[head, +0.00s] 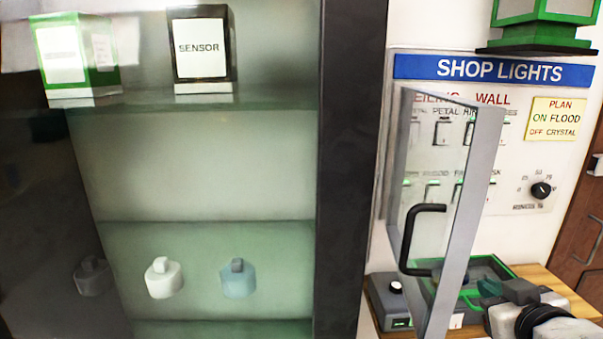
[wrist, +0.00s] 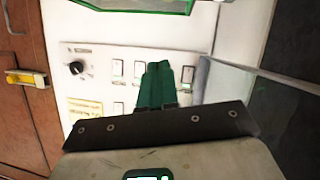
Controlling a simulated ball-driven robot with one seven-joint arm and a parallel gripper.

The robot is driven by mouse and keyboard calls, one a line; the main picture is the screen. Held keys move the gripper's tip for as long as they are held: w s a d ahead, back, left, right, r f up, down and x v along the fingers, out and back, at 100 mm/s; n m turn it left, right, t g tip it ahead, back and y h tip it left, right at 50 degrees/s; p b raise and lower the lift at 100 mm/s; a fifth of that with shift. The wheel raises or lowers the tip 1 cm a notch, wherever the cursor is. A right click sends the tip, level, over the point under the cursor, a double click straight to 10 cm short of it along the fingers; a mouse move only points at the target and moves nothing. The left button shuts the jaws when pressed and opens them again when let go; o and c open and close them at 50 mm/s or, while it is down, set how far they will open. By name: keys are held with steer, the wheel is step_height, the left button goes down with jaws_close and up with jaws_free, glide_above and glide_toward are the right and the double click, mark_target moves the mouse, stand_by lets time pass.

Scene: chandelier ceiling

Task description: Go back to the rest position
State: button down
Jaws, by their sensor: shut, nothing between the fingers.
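My gripper (head: 490,287) is at the lower right in the head view, in front of the wall below the switch panel. In the wrist view its two green fingers (wrist: 168,85) lie together, with nothing between them. They point toward the white switch panel (wrist: 100,62) and hide some of its switches. The panel also shows in the head view (head: 510,180), under a blue SHOP LIGHTS sign (head: 492,70). My forearm enters from the lower right corner.
A clear door (head: 470,190) with a black handle (head: 408,235) stands swung open left of my gripper. A dark-framed glass cabinet (head: 345,150) fills the left. A wooden counter (head: 540,277) holds a green-rimmed tray (head: 500,265) and a grey box (head: 385,300) beside my gripper.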

steer(key=s+a+f+m+g+y, duration=0.1)
steer(key=s+a+f+g, duration=0.1)
steer(key=s+f, duration=0.35)
steer(key=s+a+f+g, duration=0.2)
steer(key=f, duration=0.6)
steer(key=s+a+f+m+g+y, duration=0.1)
steer(key=s+a+f+g, duration=0.1)
steer(key=s+f, duration=0.35)
steer(key=s+f+g, duration=0.3)
steer(key=s+f, duration=0.3)
steer(key=s, duration=0.3)
steer(key=s+d+f+g, duration=0.1)
steer(key=s+f+g, duration=0.2)
steer(key=s+f, duration=0.4)
steer(key=shift+s+f+g, duration=0.3)
steer(key=shift+s+g, duration=0.1)
steer(key=shift+s, duration=0.75)
steer(key=c, duration=1.8)
jaws_free()
